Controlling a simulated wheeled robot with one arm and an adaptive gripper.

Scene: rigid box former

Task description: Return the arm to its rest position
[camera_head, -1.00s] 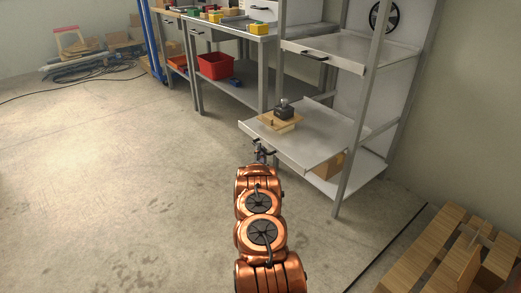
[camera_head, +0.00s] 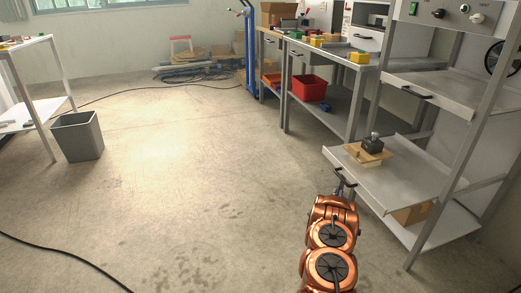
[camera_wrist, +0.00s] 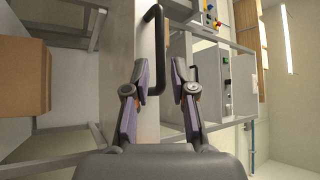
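My copper-coloured arm rises from the bottom right in the head view. My gripper (camera_head: 343,184) is small there, at the front edge of a pulled-out grey shelf (camera_head: 405,188). In the wrist view my gripper (camera_wrist: 160,72) has its two dark fingers apart, with nothing clamped between them. A black bar handle (camera_wrist: 157,45) on a grey panel shows between and beyond the fingertips. Whether a finger touches it, I cannot tell.
A wooden block with a dark fixture (camera_head: 371,148) sits on the pulled-out shelf. A cardboard box (camera_head: 412,213) lies below. A workbench with a red bin (camera_head: 309,88) stands behind. A grey waste bin (camera_head: 77,137) and a cable are at left; the middle floor is clear.

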